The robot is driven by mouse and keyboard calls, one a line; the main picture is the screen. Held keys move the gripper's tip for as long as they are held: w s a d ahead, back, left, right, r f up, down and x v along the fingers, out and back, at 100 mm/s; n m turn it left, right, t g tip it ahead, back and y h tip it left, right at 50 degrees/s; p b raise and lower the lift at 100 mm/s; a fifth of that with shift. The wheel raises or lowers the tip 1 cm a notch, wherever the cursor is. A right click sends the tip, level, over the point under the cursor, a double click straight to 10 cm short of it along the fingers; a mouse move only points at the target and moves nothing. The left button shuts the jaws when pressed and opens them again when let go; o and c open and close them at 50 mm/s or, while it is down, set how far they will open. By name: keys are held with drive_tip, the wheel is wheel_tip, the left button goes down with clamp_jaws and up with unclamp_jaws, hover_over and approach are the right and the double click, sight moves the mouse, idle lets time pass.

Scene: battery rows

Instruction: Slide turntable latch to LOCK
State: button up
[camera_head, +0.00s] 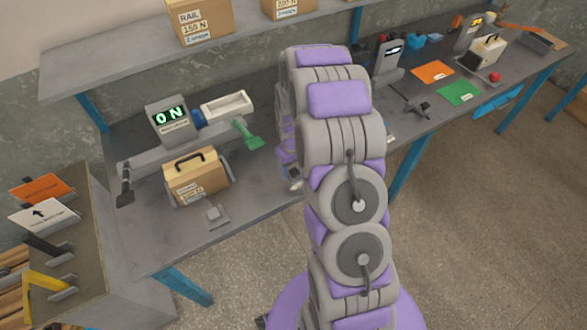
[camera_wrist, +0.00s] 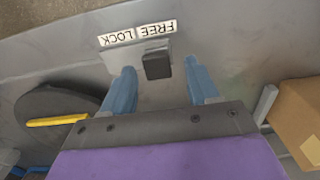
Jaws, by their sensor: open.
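In the wrist view, a black latch knob (camera_wrist: 157,66) stands on a grey plate, in line with the FREE label (camera_wrist: 156,29). The LOCK label (camera_wrist: 117,38) is to its left; both labels appear upside down. My gripper (camera_wrist: 160,75) is open, with one blue-grey finger on each side of the knob and gaps between. I cannot tell how far the fingertips are above the plate. A dark round disc (camera_wrist: 60,102), perhaps the turntable, lies at the left with a yellow bar at its edge. In the head view my arm hides the gripper and latch.
A cardboard box (camera_wrist: 300,115) is at the right of the wrist view. A shelf (camera_head: 120,60) runs above the bench.

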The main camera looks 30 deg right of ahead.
drive_tip(key=shift+f, duration=0.3)
drive_tip(key=shift+d, duration=0.25)
drive_tip(key=shift+c, duration=0.2)
drive_tip(key=shift+c, duration=0.9)
drive_tip(key=shift+a, duration=0.1)
clamp_jaws()
